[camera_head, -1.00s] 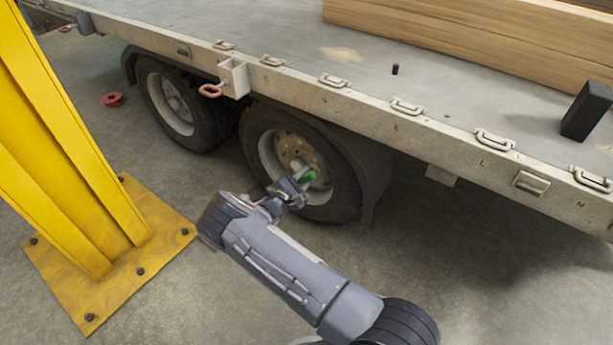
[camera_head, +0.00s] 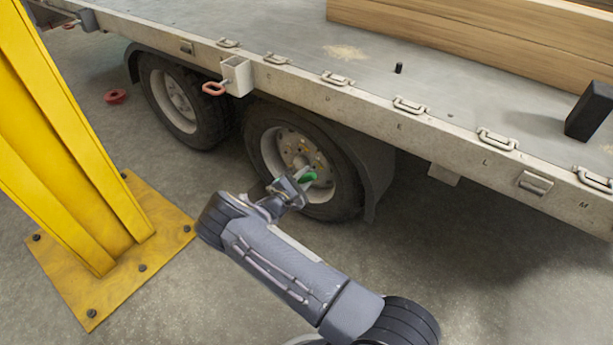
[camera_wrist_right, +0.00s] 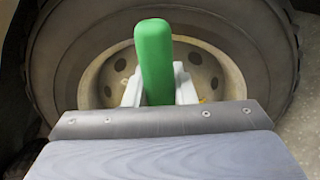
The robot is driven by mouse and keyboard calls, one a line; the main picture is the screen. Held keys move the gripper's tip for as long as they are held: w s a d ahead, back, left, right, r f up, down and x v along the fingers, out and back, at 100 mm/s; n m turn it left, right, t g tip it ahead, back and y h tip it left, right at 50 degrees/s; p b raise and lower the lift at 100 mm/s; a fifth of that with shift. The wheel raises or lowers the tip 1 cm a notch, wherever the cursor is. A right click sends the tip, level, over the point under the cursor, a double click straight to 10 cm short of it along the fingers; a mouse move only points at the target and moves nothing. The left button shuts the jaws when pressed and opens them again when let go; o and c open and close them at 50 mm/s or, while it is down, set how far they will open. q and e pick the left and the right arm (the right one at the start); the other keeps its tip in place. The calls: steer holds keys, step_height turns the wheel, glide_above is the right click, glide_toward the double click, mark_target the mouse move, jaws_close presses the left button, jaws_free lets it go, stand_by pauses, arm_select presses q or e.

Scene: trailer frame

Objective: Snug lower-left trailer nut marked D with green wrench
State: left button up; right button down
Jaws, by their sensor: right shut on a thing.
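The green wrench (camera_head: 308,177) shows as a small green handle in front of the near trailer wheel (camera_head: 287,147). My right gripper (camera_head: 297,183) is shut on it, close to the wheel's lower part. In the right wrist view the green handle (camera_wrist_right: 155,60) stands upright between the light fingers of my right gripper (camera_wrist_right: 158,88), with the wheel rim (camera_wrist_right: 222,72) behind. The wrench's working end is hidden. The nut marked D cannot be made out; the gripper and handle cover part of the hub. My left gripper is not in view.
A yellow post with a bolted base plate (camera_head: 150,262) stands to the left. The trailer bed edge (camera_head: 360,100) runs above the wheels. A second wheel (camera_head: 180,100) is farther left. A red ring-shaped object (camera_head: 116,96) lies on the floor. Open floor lies at lower right.

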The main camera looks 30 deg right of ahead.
mark_target(301, 180)
steer(key=shift+s+a, duration=0.1)
steer(key=shift+a, duration=0.2)
steer(key=shift+v, duration=1.95)
steer(key=c, duration=1.8)
jaws_free()
steer(key=shift+r, duration=0.1)
jaws_close()
